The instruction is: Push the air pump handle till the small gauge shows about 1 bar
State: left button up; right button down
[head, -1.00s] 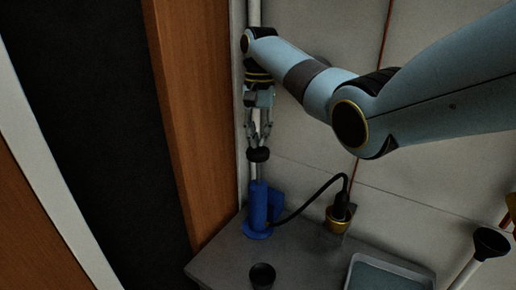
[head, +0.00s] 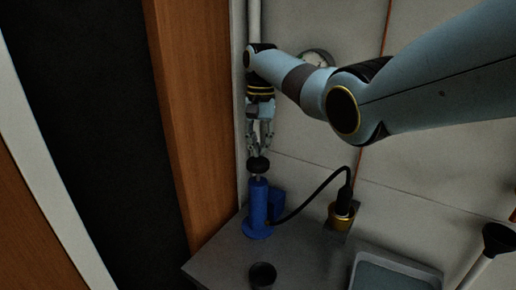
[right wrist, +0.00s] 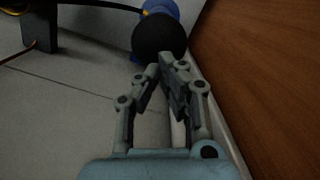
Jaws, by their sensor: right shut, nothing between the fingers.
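The blue air pump (head: 258,208) stands upright on the grey bench near the wall corner. Its black round handle (head: 258,164) sits a short way above the blue barrel on a short length of rod. My right gripper (head: 259,150) is shut and empty, pointing down, with its fingertips at the top of the handle. In the right wrist view the shut fingertips (right wrist: 168,62) are at the black handle (right wrist: 159,38), with the blue pump (right wrist: 160,8) behind it. A round gauge (head: 318,58) shows partly behind my right arm; its reading is too small to tell. My left gripper is out of view.
A black hose (head: 318,192) runs from the pump to a brass fitting (head: 341,216). A dark cup (head: 262,275) and a grey tray (head: 392,274) are on the bench (head: 225,262). A wooden panel (head: 200,110) stands close on the left.

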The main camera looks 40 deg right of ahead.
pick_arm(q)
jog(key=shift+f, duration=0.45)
pick_arm(e)
jog(key=shift+w+d, duration=0.35)
jog(key=shift+d, duration=0.1)
notch_tip(320, 180, up, 12)
jog(key=w, duration=0.1)
jog(key=shift+d, duration=0.35)
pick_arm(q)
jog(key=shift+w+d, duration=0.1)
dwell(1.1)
